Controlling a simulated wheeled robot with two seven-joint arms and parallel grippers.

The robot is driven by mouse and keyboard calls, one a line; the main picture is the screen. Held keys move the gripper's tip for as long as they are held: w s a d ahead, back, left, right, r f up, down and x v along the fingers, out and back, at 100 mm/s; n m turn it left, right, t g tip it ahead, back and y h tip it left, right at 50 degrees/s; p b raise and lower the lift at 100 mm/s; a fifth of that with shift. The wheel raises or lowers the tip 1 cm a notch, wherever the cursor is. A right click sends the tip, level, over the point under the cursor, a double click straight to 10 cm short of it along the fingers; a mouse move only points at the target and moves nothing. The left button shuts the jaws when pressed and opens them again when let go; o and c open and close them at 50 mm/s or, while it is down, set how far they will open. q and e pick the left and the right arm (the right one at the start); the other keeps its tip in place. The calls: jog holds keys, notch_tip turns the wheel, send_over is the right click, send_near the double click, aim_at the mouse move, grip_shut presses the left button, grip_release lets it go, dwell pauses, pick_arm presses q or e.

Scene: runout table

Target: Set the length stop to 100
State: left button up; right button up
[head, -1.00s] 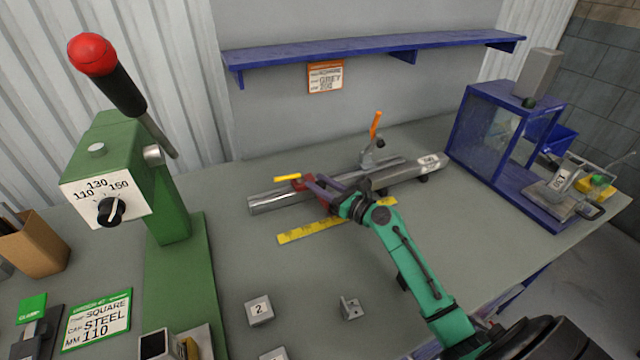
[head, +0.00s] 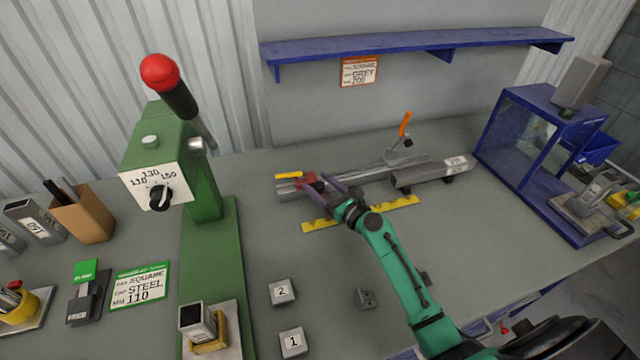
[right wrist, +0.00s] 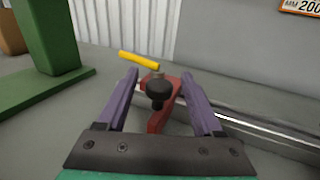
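The length stop, a red block (head: 305,181) with a yellow lever (head: 289,175), sits near the left end of a metal rail (head: 345,178). In the right wrist view the red stop (right wrist: 160,121) carries a black knob (right wrist: 159,92). My right gripper (head: 322,181) is open over the stop, its purple fingers on either side of the knob with gaps showing. I cannot tell whether a finger touches the red body. A yellow ruler strip (head: 360,213) lies in front of the rail; its marks are too small to read. My left gripper is out of view.
A green press (head: 210,230) with a dial stands left. A square tube (head: 432,173) lies at the rail's right, near an orange-handled clamp (head: 404,138). Numbered blocks (head: 283,291) sit in front. A blue-framed box (head: 540,140) stands right. A blue shelf (head: 410,46) hangs behind.

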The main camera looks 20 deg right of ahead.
jog(key=b+v, duration=0.1)
jog(key=v, duration=0.6)
jog(key=b+v, duration=0.2)
jog(key=v, duration=0.4)
jog(key=shift+s+d+f+b, duration=0.15)
jog(key=shift+s+f+b, duration=0.05)
jog(key=shift+s+b, duration=0.15)
jog(key=shift+s+d+r, duration=0.1)
jog(key=shift+s+r, duration=0.1)
jog(key=shift+s, duration=0.2)
